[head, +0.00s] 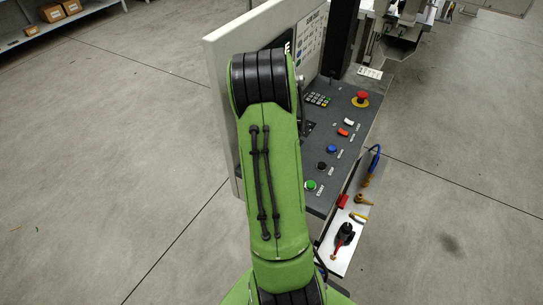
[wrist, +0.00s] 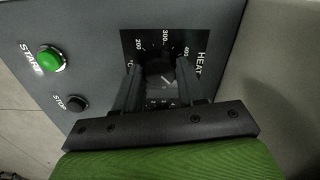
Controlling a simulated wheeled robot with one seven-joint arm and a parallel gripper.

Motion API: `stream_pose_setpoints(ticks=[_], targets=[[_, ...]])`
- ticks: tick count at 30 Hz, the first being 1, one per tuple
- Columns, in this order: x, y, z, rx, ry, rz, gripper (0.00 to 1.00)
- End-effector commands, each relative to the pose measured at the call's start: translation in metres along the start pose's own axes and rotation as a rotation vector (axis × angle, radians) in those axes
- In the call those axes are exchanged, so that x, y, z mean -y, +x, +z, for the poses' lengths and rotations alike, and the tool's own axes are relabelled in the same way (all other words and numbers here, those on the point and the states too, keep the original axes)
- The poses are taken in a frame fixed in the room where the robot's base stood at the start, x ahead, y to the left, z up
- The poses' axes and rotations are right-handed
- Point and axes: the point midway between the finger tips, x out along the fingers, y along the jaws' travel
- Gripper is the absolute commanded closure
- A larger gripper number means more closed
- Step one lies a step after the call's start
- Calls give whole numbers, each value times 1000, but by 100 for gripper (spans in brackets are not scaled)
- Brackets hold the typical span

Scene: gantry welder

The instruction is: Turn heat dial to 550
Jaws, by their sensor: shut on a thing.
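In the wrist view, the black heat dial (wrist: 158,70) sits on a black square plate with white numbers; 200, 300 and 400 are readable around its upper side. The word HEAT runs along the plate's right edge. My gripper (wrist: 159,76) is shut on the dial, with one finger on each side of it. A short white line shows between the fingers, but I cannot tell which number the dial points at. The plate's lower part is partly hidden by my gripper. In the head view, my green arm hides the dial and my gripper.
Beside the dial are a green START button (wrist: 50,59) and a black STOP button (wrist: 75,103). In the head view, the grey control panel (head: 345,125) carries several coloured buttons, a keypad (head: 318,99) and a red emergency button (head: 360,97). Open floor lies left.

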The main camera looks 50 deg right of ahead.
Motion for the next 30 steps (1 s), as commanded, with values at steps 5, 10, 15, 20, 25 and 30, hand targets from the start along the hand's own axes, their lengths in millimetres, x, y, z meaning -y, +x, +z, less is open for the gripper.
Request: stream_pose_setpoints(ticks=[5, 10, 15, 20, 25, 30], targets=[[0, -1, -1, -4, 81, -2, 91], [0, -1, -1, -4, 125, -2, 91], [0, -1, -1, -4, 143, -2, 91], [0, -1, -1, -4, 145, -2, 91], [0, -1, -1, -4, 144, -2, 91], [0, -1, -1, -3, 143, -1, 38]])
